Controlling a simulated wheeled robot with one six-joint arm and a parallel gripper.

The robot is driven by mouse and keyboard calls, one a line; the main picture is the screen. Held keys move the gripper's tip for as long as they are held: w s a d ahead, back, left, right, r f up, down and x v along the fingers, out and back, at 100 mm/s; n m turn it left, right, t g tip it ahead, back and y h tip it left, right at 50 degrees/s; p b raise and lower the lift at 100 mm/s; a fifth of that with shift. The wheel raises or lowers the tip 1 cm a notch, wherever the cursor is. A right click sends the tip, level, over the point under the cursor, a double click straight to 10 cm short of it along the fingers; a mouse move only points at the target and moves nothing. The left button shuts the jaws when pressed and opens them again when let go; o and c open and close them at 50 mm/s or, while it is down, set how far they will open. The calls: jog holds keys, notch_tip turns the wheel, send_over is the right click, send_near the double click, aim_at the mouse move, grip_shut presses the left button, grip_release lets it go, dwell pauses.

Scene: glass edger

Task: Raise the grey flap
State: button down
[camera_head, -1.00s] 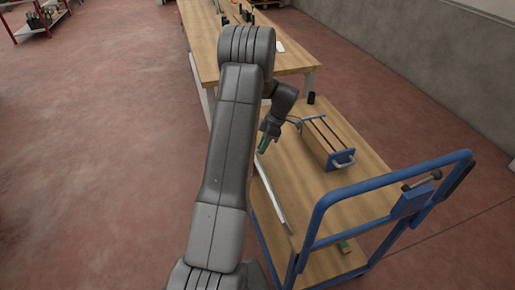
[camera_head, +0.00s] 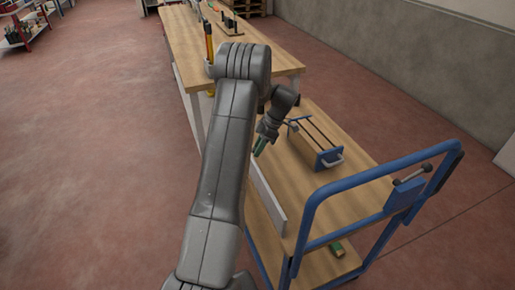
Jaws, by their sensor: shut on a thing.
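The grey flap (camera_head: 268,198) is a long, light grey panel along the left edge of the wooden-topped cart (camera_head: 330,192). Its broad face shows, and it stands at an angle to the top; the exact tilt is hard to tell. The fingertips are small here, and my own arm hides part of the area left of the flap.
A blue-framed box (camera_head: 316,143) with dark bars sits on the cart top. The cart's blue handle (camera_head: 375,178) rises at the near right. A long workbench (camera_head: 243,48) stands behind. Red floor is open to the left.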

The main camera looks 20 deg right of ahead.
jog(key=shift+d, duration=0.15)
jog(key=c, duration=1.2)
grip_release()
jog(key=shift+w+f, duration=0.1)
jog(key=shift+f, duration=0.05)
jog(key=v, duration=1.4)
jog(key=shift+f, duration=0.15)
jog(key=x, duration=1.3)
jog(key=shift+a+f, duration=0.2)
jog(key=shift+a, duration=0.2)
